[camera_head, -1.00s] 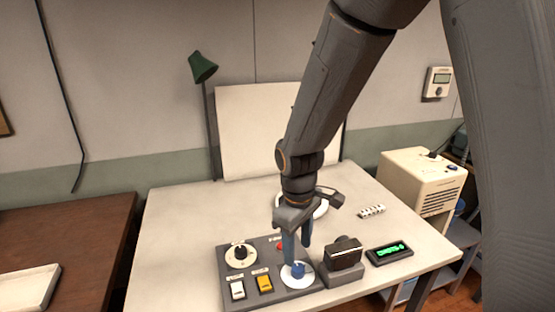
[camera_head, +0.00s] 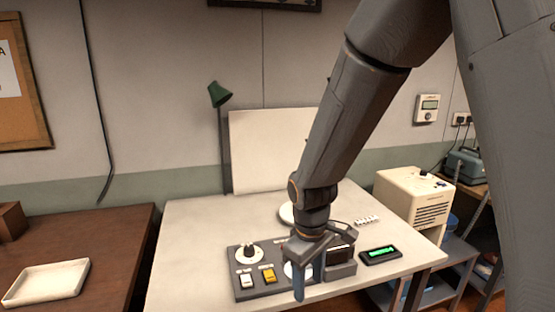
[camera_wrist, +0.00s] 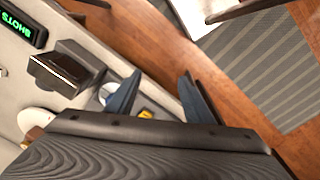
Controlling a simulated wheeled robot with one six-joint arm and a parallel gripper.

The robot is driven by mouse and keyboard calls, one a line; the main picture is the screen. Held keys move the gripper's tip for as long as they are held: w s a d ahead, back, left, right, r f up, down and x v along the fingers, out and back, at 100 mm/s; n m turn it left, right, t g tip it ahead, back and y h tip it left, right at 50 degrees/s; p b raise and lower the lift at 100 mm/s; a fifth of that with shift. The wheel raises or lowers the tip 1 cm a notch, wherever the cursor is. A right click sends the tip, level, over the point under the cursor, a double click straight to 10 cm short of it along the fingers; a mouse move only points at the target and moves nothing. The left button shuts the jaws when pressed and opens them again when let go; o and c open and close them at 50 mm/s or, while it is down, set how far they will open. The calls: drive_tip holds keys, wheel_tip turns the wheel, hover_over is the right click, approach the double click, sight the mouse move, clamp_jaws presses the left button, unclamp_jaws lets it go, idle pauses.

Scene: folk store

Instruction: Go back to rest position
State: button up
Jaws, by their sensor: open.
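My gripper (camera_head: 309,277) hangs in front of the grey control panel (camera_head: 242,270) near the front of the light table (camera_head: 190,225). In the wrist view its two fingers (camera_wrist: 154,92) are spread apart with nothing between them. The panel carries a black knob on a white dial (camera_head: 249,253), a white switch (camera_head: 246,281) and a yellow switch (camera_head: 269,276). Part of a white round dial (camera_head: 289,271) shows behind the gripper, which hides the rest.
A green lamp (camera_head: 220,95) and a white board (camera_head: 270,150) stand at the back. A cream machine (camera_head: 412,200) is at right. Wooden floor (camera_wrist: 150,35) lies beyond the table edge.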

drive_tip(key=s+d+m+b, duration=0.2)
drive_tip(key=s+d+m, duration=0.1)
drive_tip(key=d, duration=0.3)
drive_tip(key=s+d+f+m+b, duration=0.1)
drive_tip(key=s+d+m+b, duration=0.1)
drive_tip(key=s+d+m, duration=0.2)
drive_tip(key=shift+d+m+t, duration=0.4)
drive_tip(key=shift+d+m, duration=0.65)
drive_tip(key=shift+m, duration=0.15)
